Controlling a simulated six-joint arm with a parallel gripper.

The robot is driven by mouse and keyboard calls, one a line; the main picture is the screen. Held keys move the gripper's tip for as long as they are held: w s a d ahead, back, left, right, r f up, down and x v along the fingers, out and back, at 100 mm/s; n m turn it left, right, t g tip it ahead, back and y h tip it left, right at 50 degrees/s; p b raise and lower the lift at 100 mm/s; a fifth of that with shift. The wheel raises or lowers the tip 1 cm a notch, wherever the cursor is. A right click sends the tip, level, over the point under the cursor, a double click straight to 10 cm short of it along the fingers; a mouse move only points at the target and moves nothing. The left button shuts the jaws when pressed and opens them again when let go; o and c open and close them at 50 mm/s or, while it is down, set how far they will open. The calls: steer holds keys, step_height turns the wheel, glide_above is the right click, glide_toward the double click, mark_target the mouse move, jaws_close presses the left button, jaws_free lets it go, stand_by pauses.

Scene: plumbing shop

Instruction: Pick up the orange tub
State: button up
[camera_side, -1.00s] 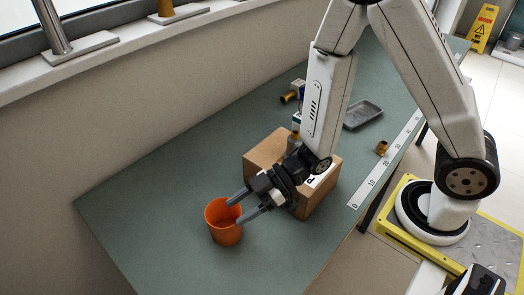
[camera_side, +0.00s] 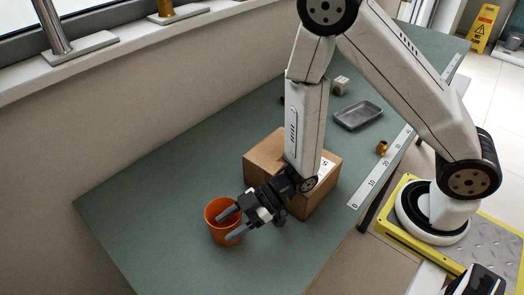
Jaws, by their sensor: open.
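The orange tub (camera_side: 220,233) stands upright on the green bench top at the near left, its open mouth facing up. My gripper (camera_side: 227,226) is open at the tub. One finger crosses the tub's mouth and the other lies by its right side, near the rim. I cannot tell whether either finger touches the tub. The fingers hide part of the tub's rim and right side.
A cardboard box (camera_side: 264,158) stands right behind my gripper, partly hidden by my arm. A grey tray (camera_side: 358,115) and a brass fitting (camera_side: 382,148) lie farther back. A ruler strip (camera_side: 384,166) runs along the right edge. The bench left of the tub is clear.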

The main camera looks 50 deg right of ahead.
steer(key=shift+c, duration=0.2)
stand_by(0.3)
jaws_close()
steer(key=shift+r, duration=0.1)
step_height(320, 180, up, 10)
stand_by(1.1)
stand_by(1.0)
